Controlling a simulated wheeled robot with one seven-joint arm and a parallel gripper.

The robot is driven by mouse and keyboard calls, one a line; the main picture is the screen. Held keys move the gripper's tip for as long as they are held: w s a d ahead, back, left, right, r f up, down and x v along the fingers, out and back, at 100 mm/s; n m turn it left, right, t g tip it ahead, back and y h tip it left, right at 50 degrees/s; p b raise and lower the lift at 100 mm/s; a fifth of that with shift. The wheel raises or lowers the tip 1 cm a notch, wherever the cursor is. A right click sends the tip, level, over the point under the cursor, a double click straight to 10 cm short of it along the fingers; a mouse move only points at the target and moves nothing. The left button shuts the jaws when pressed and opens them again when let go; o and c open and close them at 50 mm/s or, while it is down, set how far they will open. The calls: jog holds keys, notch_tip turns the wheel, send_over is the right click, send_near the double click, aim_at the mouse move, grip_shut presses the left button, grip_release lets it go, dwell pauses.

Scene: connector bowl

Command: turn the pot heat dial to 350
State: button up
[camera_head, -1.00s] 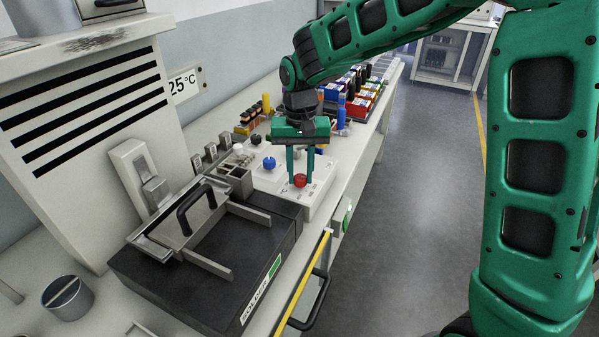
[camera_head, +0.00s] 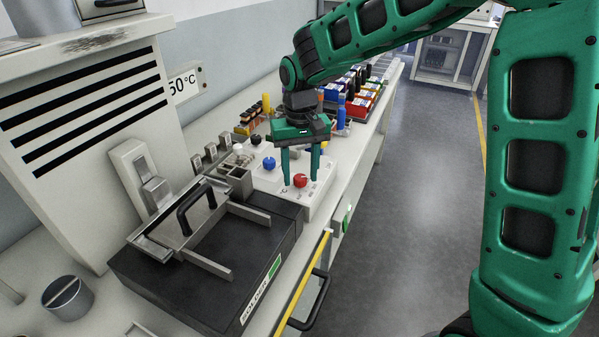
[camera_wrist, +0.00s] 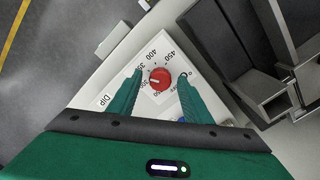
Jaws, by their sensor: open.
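The red pot heat dial (camera_head: 300,180) sits on a white control panel (camera_head: 318,200); it also shows in the wrist view (camera_wrist: 162,79). Numbers ring it there, with 400 and 450 legible above; those on its left are partly covered by a finger. A pale mark on the dial points left, but I cannot tell the exact number. My gripper (camera_head: 300,179) is open, pointing down, one finger on each side of the dial, with gaps visible in the wrist view (camera_wrist: 160,75).
A blue knob (camera_head: 269,163) and a black knob (camera_head: 256,140) stand behind the dial on the panel. A black solder pot (camera_head: 200,280) with a metal frame and handle is at the front left. Coloured bins (camera_head: 368,95) stand farther back. The floor at right is clear.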

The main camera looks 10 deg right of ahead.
aim_at(300, 176)
notch_tip(300, 176, up, 11)
dwell(0.5)
jog(key=shift+f, duration=0.1)
jog(key=s+d+f+m, duration=0.1)
jog(key=s+d+m, duration=0.1)
jog(key=s+d, duration=0.55)
jog(key=s+d+m, duration=0.1)
jog(key=s+d, duration=0.3)
jog(key=d, duration=0.6)
jog(key=s+d+f+m, duration=0.1)
jog(key=s+d+m, duration=0.1)
jog(key=s+d, duration=0.55)
jog(key=s+d+f+m, duration=0.1)
jog(key=s+d+f, duration=0.1)
jog(key=s, duration=0.3)
jog(key=s+d+f+m, duration=0.1)
jog(key=s+d+f, duration=0.1)
jog(key=s+d, duration=0.2)
jog(key=s, duration=0.2)
jog(key=shift+s+f, duration=0.25)
jog(key=shift+s, duration=0.05)
jog(key=shift+w+f, duration=0.25)
jog(key=shift+w, duration=0.4)
